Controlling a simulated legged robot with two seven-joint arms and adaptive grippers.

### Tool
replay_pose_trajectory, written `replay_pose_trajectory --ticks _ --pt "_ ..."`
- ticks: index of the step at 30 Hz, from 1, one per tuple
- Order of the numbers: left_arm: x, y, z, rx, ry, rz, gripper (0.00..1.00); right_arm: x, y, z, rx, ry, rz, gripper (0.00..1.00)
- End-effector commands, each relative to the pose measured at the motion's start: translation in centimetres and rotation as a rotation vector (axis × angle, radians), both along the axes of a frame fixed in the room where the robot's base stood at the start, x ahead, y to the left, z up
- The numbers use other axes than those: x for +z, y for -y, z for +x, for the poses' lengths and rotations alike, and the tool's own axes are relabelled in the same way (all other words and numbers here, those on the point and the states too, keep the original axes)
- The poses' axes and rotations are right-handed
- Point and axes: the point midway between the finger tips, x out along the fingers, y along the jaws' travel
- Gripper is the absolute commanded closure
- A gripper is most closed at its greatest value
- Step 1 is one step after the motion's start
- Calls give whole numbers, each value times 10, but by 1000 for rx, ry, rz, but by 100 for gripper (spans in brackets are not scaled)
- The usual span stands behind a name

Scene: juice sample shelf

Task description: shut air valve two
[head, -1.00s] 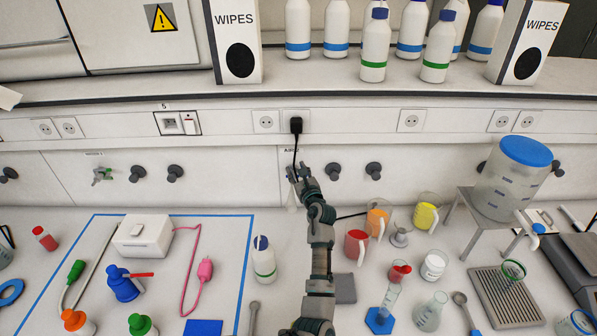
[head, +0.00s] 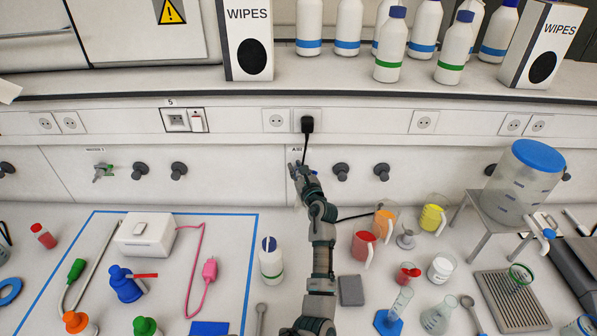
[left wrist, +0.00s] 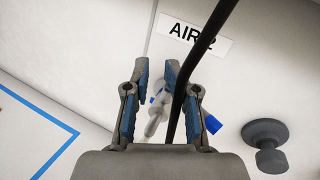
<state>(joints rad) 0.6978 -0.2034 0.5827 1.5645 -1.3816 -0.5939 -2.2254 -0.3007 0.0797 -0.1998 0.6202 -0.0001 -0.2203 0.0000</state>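Air valve two (left wrist: 153,122) is on the wall panel under the AIR 2 label (left wrist: 195,38). It has a pale metal body and blue parts; a blue handle end (left wrist: 212,124) shows to the right of the cable. My left gripper (left wrist: 157,68) is open, its blue-padded fingers apart, with the valve showing beyond and between them. I see no grip on it. In the head view the left gripper (head: 300,172) is at the wall and mostly hides the valve. My right gripper is not in view.
A black power cable (left wrist: 190,90) hangs from the plug (head: 307,124) and crosses close to the left gripper. Dark round knobs (head: 341,171) stick out right of it. A white bottle (head: 271,262), a red beaker (head: 363,247) and an orange beaker (head: 384,223) stand on the bench below.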

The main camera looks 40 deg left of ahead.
Motion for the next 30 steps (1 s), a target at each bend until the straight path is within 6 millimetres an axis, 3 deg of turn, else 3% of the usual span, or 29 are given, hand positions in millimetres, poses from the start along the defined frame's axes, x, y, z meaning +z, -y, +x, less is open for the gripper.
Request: replay_pose_trajectory --ticks 1,6,7,11,30 --pt "-23 9 6 -18 -29 -30 63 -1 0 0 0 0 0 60" --pt "-22 10 6 -19 -29 -30 63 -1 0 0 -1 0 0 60" --pt "-10 5 3 -5 -13 -13 63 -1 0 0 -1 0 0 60" --pt "-10 9 4 -6 -12 -11 63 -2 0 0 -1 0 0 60" --pt "-8 58 12 -8 -13 -10 63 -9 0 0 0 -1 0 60"
